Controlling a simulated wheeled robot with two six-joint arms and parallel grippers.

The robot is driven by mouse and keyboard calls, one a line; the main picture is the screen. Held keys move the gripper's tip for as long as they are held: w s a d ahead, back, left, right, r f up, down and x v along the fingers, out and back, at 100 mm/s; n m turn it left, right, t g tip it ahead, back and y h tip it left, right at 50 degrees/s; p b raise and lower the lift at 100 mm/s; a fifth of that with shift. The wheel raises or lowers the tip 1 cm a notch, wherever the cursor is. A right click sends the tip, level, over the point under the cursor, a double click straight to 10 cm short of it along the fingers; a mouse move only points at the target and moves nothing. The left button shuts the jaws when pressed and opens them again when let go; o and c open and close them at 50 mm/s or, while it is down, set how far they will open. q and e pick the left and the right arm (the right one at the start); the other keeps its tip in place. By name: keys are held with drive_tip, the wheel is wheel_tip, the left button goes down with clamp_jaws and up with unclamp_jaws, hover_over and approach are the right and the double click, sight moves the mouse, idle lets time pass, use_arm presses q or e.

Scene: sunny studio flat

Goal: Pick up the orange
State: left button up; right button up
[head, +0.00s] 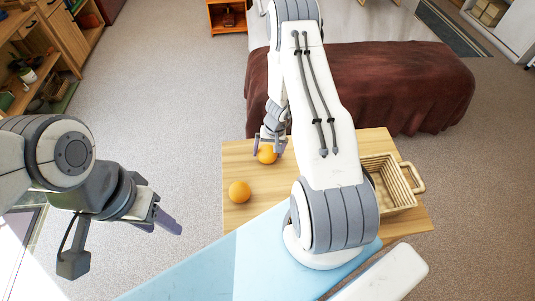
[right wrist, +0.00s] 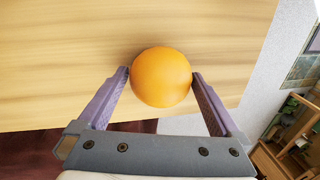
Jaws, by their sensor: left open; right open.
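Two oranges are on the wooden table (head: 235,160). One orange (head: 267,154) is at the right gripper near the table's far edge; the other orange (head: 240,192) lies nearer, to the left, with nothing touching it. My right gripper (head: 270,146) is open and points down over the far orange. In the right wrist view the orange (right wrist: 161,77) sits between the tips of the open right gripper (right wrist: 161,80), with a finger close on each side; I cannot tell whether they touch it. My left gripper (head: 165,220) is open and empty, off to the left of the table.
A wicker basket (head: 413,178) stands on the right of the table, partly hidden by my right arm. A bed with a brown cover (head: 400,85) is behind the table. Wooden shelves (head: 45,60) stand at far left. Carpet (head: 170,100) left of the table is clear.

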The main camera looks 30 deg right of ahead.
drive_tip(key=shift+c, duration=0.3)
drive_tip(key=c, duration=1.3)
drive_tip(key=shift+r, duration=0.1)
